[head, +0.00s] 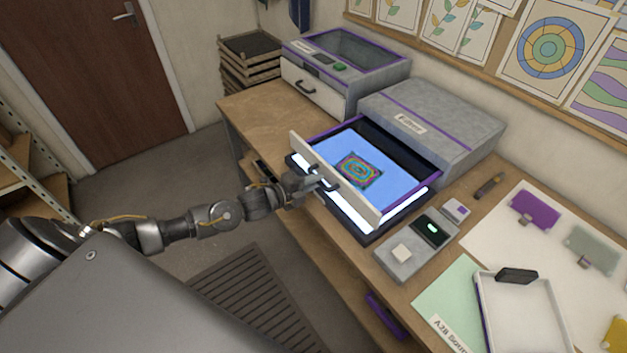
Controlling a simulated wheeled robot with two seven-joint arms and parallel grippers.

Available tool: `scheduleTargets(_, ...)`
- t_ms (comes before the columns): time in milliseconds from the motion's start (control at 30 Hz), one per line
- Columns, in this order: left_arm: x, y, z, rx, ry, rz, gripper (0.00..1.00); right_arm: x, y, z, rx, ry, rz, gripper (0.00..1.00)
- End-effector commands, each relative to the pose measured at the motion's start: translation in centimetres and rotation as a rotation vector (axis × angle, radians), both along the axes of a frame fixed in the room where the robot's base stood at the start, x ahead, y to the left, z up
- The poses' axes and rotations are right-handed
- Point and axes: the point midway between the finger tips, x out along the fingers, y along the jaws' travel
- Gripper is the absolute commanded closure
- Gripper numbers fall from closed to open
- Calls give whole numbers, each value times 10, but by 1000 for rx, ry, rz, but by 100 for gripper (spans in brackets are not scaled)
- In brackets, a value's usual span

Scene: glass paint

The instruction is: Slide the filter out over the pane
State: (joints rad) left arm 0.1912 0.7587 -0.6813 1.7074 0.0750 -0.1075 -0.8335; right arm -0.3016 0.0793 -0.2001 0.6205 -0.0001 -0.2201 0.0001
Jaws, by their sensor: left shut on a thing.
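The pane (359,170), a small panel with concentric multicoloured rings, lies on the blue lit bed of an open drawer (362,207). The drawer sticks out from a grey unit (432,118) with purple trim. My left gripper (318,182) is at the dark handle on the drawer's pale front and is shut on it; the fingers partly cover the handle. I cannot make out a separate filter over the pane. A purple plate with a clip (535,208) and a grey-green one (592,243) lie on the white sheet at the right; I cannot tell whether either is the filter. My right gripper is out of view.
A control box (402,256) with a green-lit display stands right of the drawer. A white tray (520,315) with a black handle is at the front right. A second grey machine (318,92) stands at the back left. Bare bench lies left of the drawer.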

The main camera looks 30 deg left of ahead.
Motion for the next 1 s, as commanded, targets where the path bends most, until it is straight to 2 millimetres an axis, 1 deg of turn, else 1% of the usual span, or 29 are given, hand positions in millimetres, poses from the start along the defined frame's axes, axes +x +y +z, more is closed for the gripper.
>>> scheduleTargets(67,-1,0,0,0,0,-1,100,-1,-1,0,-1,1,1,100)
scheduleTargets(100,-1,0,0,0,0,-1,85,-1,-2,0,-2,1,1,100)
scheduleTargets(267,-1,0,0,-1,0,0,64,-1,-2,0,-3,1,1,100)
scheduleTargets(533,-1,1,0,-1,0,1,64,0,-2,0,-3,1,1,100)
scheduleTargets(667,-9,5,0,1,1,1,64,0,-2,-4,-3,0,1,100)
scheduleTargets(767,-24,12,2,2,2,0,64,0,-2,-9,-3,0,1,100)
scheduleTargets(1000,-67,33,11,2,2,0,64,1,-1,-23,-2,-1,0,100)
